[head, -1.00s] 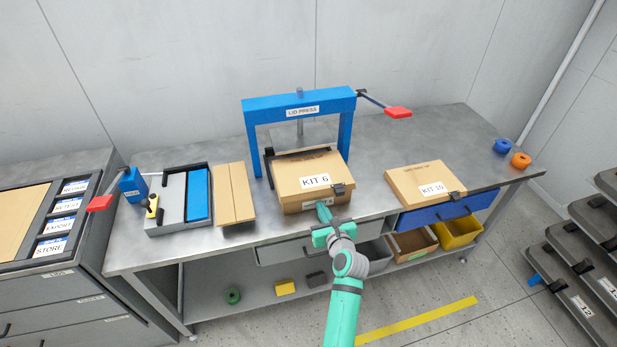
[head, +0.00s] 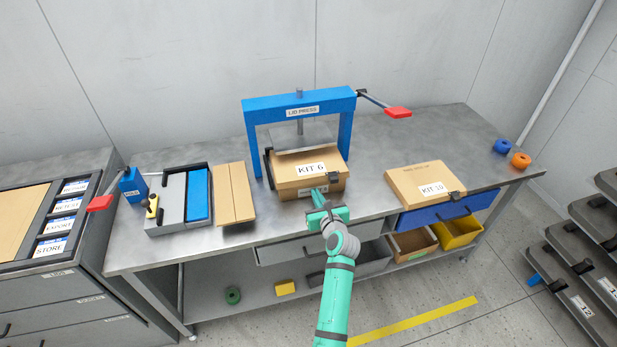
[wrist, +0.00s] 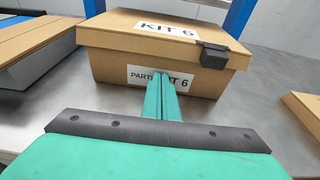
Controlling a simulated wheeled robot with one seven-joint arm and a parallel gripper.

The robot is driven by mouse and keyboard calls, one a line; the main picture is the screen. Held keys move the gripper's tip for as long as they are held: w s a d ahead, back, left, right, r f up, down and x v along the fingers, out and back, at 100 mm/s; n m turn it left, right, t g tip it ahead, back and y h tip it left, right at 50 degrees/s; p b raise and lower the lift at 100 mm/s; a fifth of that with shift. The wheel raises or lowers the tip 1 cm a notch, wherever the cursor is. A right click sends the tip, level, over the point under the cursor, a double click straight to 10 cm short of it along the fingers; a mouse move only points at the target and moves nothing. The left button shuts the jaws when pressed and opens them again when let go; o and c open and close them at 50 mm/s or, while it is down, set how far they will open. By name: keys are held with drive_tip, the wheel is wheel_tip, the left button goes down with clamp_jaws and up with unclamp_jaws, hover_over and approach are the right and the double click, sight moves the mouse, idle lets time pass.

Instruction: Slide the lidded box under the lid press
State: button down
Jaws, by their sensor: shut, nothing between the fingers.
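The cardboard box labelled KIT 6 (head: 306,186) has its lid on, with a dark clasp at the front right. It stands on the bench at the mouth of the blue lid press (head: 299,103), its rear part between the uprights. The press's grey plate (head: 300,138) is raised above and behind the lid. My gripper (head: 317,192) is shut and empty, its fingertips at the box's front face. The wrist view shows the shut fingers (wrist: 161,95) against or very close to the front label, partly covering it; exact contact is hard to tell.
A second box, KIT 19 (head: 425,181), sits to the right above a blue open drawer (head: 450,212). The press lever has a red handle (head: 398,112). Bare bench lies between the boxes.

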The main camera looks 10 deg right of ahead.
drive_tip(key=shift+w+r+x, duration=0.1)
drive_tip(key=shift+r+x, duration=0.2)
drive_tip(key=shift+x, duration=0.95)
drive_tip(key=shift+w+r+x, duration=0.1)
drive_tip(key=shift+r+x, duration=0.2)
drive_tip(key=shift+x, duration=0.95)
drive_tip(key=shift+r+x, duration=0.3)
drive_tip(key=shift+x, duration=0.95)
drive_tip(key=shift+s+f+v, duration=0.1)
drive_tip(key=shift+f+v, duration=0.35)
drive_tip(key=shift+v, duration=1.5)
drive_tip(key=shift+s+f+v, duration=0.15)
drive_tip(key=shift+f+v, duration=0.35)
drive_tip(key=shift+v, duration=1.45)
drive_tip(key=shift+s+f+v, duration=0.1)
drive_tip(key=shift+f+v, duration=0.35)
drive_tip(key=shift+v, duration=1.5)
